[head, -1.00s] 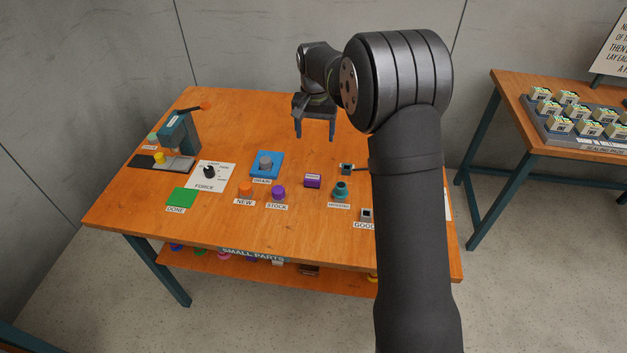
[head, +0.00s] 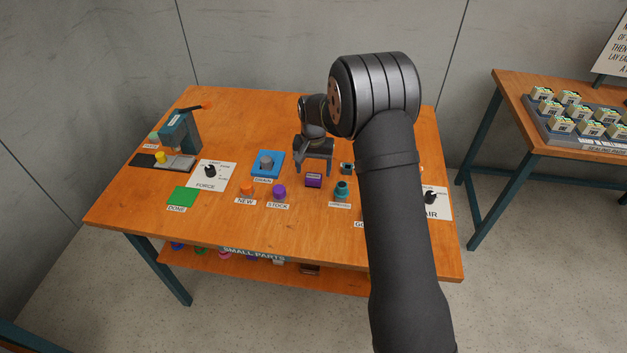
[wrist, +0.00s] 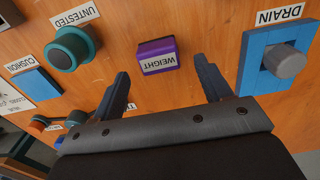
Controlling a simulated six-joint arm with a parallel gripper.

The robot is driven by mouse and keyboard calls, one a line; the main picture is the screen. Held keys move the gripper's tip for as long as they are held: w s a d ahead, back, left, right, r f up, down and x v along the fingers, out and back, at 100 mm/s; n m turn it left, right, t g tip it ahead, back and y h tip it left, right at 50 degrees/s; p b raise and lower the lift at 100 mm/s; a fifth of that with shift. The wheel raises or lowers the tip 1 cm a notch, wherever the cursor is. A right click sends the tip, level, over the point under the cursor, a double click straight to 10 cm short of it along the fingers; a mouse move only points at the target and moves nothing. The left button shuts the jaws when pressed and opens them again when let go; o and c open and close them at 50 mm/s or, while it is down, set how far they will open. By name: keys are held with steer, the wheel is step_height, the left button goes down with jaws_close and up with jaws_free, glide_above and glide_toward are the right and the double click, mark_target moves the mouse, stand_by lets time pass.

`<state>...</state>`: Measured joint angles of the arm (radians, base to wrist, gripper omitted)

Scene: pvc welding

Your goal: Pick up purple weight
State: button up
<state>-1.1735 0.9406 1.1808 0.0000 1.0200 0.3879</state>
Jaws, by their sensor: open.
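The purple weight (head: 313,180) is a small block on the wooden table, right of the blue drain pad. In the wrist view the weight (wrist: 156,54) shows a purple top and a white label reading WEIGHT. My gripper (head: 314,168) is open and empty, above and just behind the weight in the head view. In the wrist view the two fingers of my gripper (wrist: 163,82) point toward the weight, one to each side of it, with the weight beyond the tips. The exact height above it is hard to tell.
The blue drain pad (head: 278,158) with a grey cylinder is left of the weight. The teal untested part (head: 342,189) stands close on its right. A purple stock piece (head: 279,191) and an orange new piece (head: 246,188) sit nearer the front. Bare table (head: 300,225) lies in front.

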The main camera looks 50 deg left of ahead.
mark_target(313, 176)
step_height(313, 176, down, 4)
steer(key=shift+s+d+r, duration=0.1)
steer(key=shift+d, duration=0.05)
steer(key=c, duration=1.2)
steer(key=shift+c, duration=0.8)
steer(key=shift+r, duration=0.15)
